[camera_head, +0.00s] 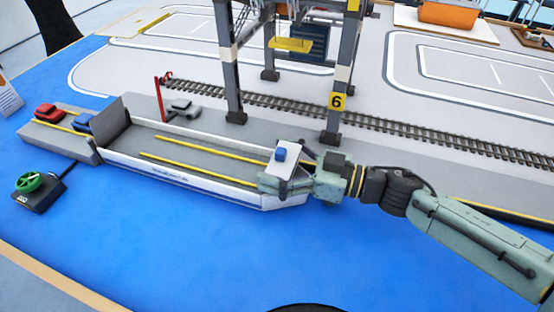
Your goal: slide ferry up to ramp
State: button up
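The ferry (200,157) is a long, low grey deck with yellow lines and white sides, lying on the blue surface. Its left end is close to the grey ramp (83,146); I cannot tell whether they touch. A dark grey flap (112,119) stands upright where they meet. A white block (293,170) with a blue top stands at the ferry's right end. My gripper (287,168) is at this block, its fingers on either side. I cannot tell whether they press on it.
A red car (47,111) and a blue car (82,122) stand on the ramp. A control box with a green wheel (28,182) is at the left front. A grey car (184,107), a red barrier (161,100) and gantry legs (228,70) stand behind the ferry. Open blue surface lies in front.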

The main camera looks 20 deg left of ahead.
jog(key=c, duration=1.3)
jog(key=o, duration=1.8)
jog(key=d, duration=1.2)
jog(key=shift+s, duration=0.2)
